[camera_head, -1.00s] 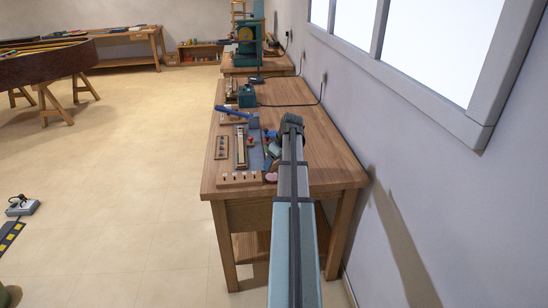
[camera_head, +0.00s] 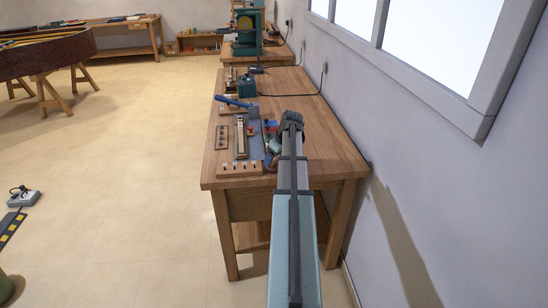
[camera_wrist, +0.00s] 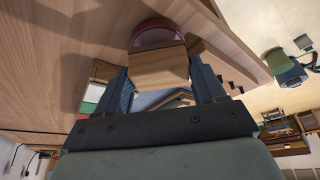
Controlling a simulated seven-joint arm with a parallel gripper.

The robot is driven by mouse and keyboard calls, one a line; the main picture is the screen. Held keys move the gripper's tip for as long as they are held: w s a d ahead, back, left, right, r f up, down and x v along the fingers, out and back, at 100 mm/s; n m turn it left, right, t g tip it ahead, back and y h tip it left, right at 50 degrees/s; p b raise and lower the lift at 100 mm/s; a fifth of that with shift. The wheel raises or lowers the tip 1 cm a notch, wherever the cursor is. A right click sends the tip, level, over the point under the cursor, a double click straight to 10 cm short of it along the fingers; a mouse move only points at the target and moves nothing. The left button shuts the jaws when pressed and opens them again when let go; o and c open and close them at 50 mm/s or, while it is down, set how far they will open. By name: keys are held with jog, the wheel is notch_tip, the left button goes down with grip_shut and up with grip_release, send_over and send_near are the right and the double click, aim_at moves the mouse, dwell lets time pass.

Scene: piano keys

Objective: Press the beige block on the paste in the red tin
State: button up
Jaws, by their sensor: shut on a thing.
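My gripper (camera_wrist: 161,82) is shut on a wooden beige block (camera_wrist: 160,67), which sits between its two dark fingers in the wrist view. A round reddish-pink thing (camera_wrist: 157,35), probably the red tin, shows just beyond the block and is partly covered by it. I cannot tell whether the block touches it or the paste; no paste shows clearly. In the head view my gripper (camera_head: 272,158) is low over the near part of the workbench (camera_head: 320,150), and the block and tin cannot be made out there.
A wooden strip with pegs (camera_head: 239,169) lies at the bench's near left edge. A long narrow piece (camera_head: 241,138) and a blue-handled tool (camera_head: 234,101) lie beyond it. A green machine (camera_head: 248,35) stands on the far bench. The wall is close on the right; the bench's right side is clear.

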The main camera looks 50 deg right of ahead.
jog(key=shift+f, duration=0.55)
dwell(1.7)
jog(key=shift+r, duration=0.15)
jog(key=shift+r, duration=3.4)
